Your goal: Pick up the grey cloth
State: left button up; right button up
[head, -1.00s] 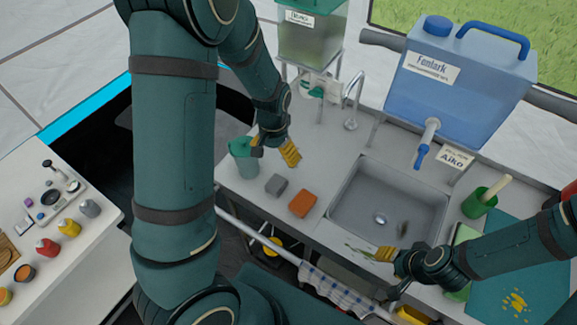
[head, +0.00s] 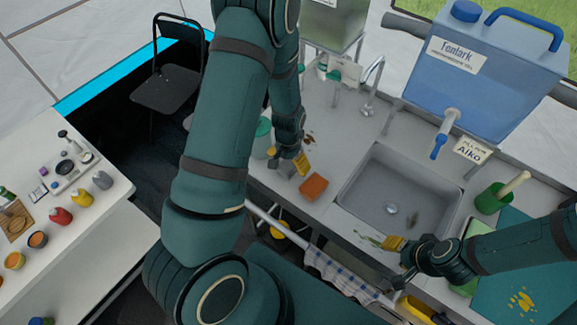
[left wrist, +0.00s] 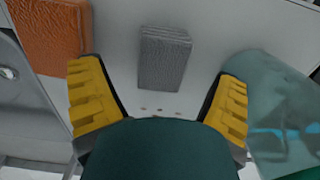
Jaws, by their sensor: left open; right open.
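The grey cloth (left wrist: 165,57) is a small folded rectangle lying flat on the counter. In the left wrist view it lies beyond and between the two yellow fingers of my left gripper (left wrist: 155,78), and they do not touch it. In the head view my left gripper (head: 288,160) is over the cloth's spot and hides most of it. My left gripper is open and empty. My right gripper (head: 396,250) is open at the front edge of the sink, away from the cloth.
An orange sponge-like block (head: 313,187) lies beside the grey cloth. A translucent teal container (left wrist: 282,110) stands close on its other side. The sink (head: 372,205) is to the right, with a blue water tank (head: 480,70) behind it. A side table (head: 95,225) holds bottles and bowls.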

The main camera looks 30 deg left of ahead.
aim_at(288, 164)
pick_arm(q)
jog(key=shift+f, duration=0.9)
jog(key=c, duration=1.1)
jog(key=shift+o, duration=0.2)
jog(key=shift+r, duration=0.1)
notch_tip(288, 164, up, 10)
jog(key=shift+f+p, duration=0.1)
jog(key=shift+p, duration=0.3)
jog(key=shift+c, duration=0.3)
